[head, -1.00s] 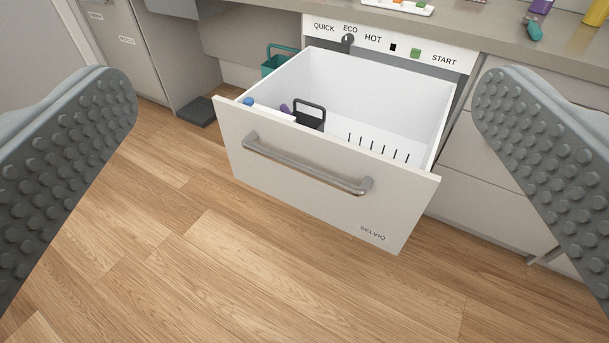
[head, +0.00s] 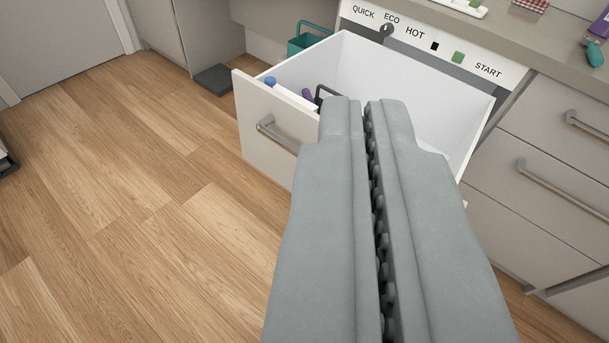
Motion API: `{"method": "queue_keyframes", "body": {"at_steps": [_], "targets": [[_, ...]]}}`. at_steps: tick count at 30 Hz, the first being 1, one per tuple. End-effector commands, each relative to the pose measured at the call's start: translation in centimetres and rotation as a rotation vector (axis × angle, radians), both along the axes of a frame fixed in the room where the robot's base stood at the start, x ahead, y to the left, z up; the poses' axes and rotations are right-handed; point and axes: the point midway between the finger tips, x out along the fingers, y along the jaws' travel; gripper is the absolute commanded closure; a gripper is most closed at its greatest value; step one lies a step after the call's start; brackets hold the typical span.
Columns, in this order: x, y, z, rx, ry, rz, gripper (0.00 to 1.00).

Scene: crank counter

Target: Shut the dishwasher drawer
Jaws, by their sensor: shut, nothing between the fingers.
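The white dishwasher drawer (head: 292,118) is pulled out from under the counter in the head view. Its front carries a grey bar handle (head: 277,133), of which only the left part shows. Inside are a blue-topped item (head: 270,81), a purple item (head: 308,96) and part of a black-handled thing. My gripper (head: 364,101) is shut and empty. In the picture it covers the right part of the drawer front and some of the inside; I cannot tell whether it touches the drawer.
The control panel (head: 432,45) with a knob and a green button (head: 458,57) is above the drawer. Closed cabinet drawers (head: 545,150) stand to the right. A teal basket (head: 305,42) is behind the drawer's left side. The wood floor (head: 130,220) is clear at left.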

Motion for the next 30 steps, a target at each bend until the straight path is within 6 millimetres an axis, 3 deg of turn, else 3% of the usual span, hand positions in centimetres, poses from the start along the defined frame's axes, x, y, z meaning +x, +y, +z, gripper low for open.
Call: {"method": "queue_keyframes", "body": {"at_steps": [12, 30], "targets": [[6.0, 0.8, -4.2, -0.143, 0.159, 0.057, 1.0], [13.4, 2.4, -11.3, -0.338, 0.375, 0.177, 1.0]]}}
